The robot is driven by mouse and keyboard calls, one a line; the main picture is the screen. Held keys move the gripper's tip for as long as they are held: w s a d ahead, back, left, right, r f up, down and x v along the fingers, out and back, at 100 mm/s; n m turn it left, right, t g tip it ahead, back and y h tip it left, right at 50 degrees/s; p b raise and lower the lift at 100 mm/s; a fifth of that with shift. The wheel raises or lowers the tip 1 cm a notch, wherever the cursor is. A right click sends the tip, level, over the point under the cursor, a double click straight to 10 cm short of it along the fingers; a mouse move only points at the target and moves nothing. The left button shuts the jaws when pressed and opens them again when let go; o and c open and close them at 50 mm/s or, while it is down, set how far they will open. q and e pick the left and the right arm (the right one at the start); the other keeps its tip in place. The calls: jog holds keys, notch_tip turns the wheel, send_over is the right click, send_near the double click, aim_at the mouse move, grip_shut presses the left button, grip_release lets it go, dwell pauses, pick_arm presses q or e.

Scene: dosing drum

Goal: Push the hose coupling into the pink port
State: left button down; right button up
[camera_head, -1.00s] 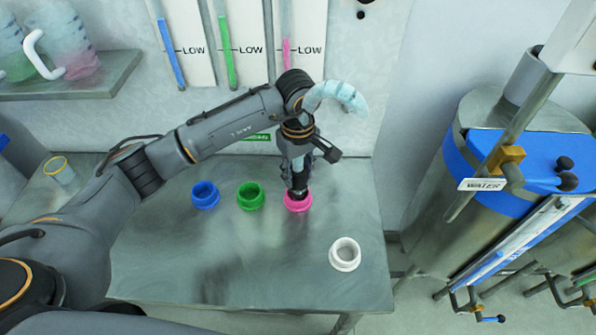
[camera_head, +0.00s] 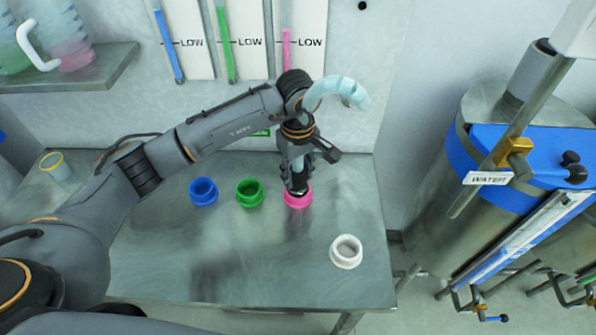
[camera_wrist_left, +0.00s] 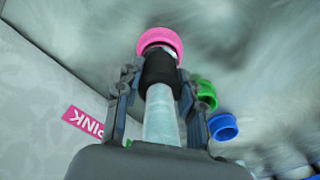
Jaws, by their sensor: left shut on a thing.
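The pink port (camera_head: 298,198) is a ring on the metal table, to the right of the green port. My left gripper (camera_head: 296,184) is directly above it, pointing down. In the left wrist view the gripper (camera_wrist_left: 155,95) is shut on the black hose coupling (camera_wrist_left: 160,67), with the pale hose (camera_wrist_left: 161,115) running back between the fingers. The coupling's front end meets the pink port (camera_wrist_left: 160,42), and a bit of shiny metal shows between the black body and the ring. How deep it sits is hidden. The right gripper is not in view.
The green port (camera_head: 250,193), blue port (camera_head: 203,191) and white port (camera_head: 346,252) stand open on the table (camera_head: 250,275). A yellow-rimmed cup (camera_head: 55,167) is at the far left. A tank labelled WATER (camera_head: 440,200) stands to the right.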

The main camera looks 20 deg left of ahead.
pick_arm(q)
jog(key=shift+f, duration=0.1)
jog(key=c, duration=0.7)
grip_release()
jog(key=shift+c, duration=0.2)
jog(key=shift+r+p, duration=1.35)
jog(key=shift+r, duration=2.15)
